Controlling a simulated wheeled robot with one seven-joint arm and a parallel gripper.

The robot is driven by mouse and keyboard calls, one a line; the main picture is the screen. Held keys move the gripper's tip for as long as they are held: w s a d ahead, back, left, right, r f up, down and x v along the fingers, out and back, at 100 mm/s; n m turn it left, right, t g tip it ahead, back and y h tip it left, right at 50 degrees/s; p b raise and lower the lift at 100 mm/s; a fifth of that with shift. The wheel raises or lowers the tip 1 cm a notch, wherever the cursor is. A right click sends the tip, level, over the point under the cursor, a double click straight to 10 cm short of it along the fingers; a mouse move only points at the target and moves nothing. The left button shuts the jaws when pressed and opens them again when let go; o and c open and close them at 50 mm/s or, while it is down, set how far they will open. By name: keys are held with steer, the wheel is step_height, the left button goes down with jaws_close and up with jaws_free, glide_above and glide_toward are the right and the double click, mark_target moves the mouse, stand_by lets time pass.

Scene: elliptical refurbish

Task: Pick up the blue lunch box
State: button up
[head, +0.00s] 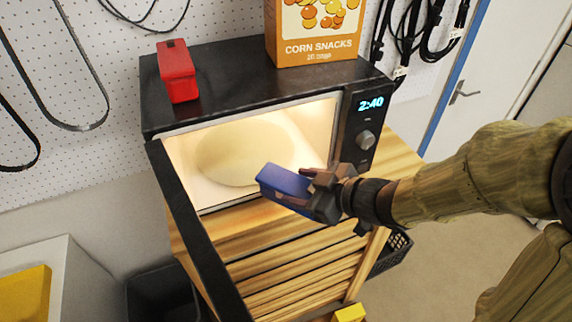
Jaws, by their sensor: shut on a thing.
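The blue lunch box (281,184) is a small dark blue block in front of the lit opening of the microwave (262,86). My gripper (309,192) is shut on its right side, and its fingers hide part of that end. The box looks slightly tilted. I cannot tell whether it is clear of the surface below it.
The microwave door (197,238) stands open at the left. A red box (177,72) and a corn snacks box (318,31) stand on top of the microwave. A slatted wooden stand (303,271) is below. Open floor lies to the right.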

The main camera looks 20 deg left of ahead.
steer(key=shift+s+d+f+b, duration=0.2)
steer(key=shift+d+b, duration=0.2)
steer(key=shift+b, duration=0.35)
steer(key=shift+s+d+b, duration=0.45)
steer(key=shift+d+b, duration=0.1)
steer(key=shift+b, duration=0.3)
steer(key=s+d+b, duration=0.4)
steer(key=d+b, duration=0.1)
steer(key=shift+r, duration=0.2)
steer(key=shift+s, duration=0.1)
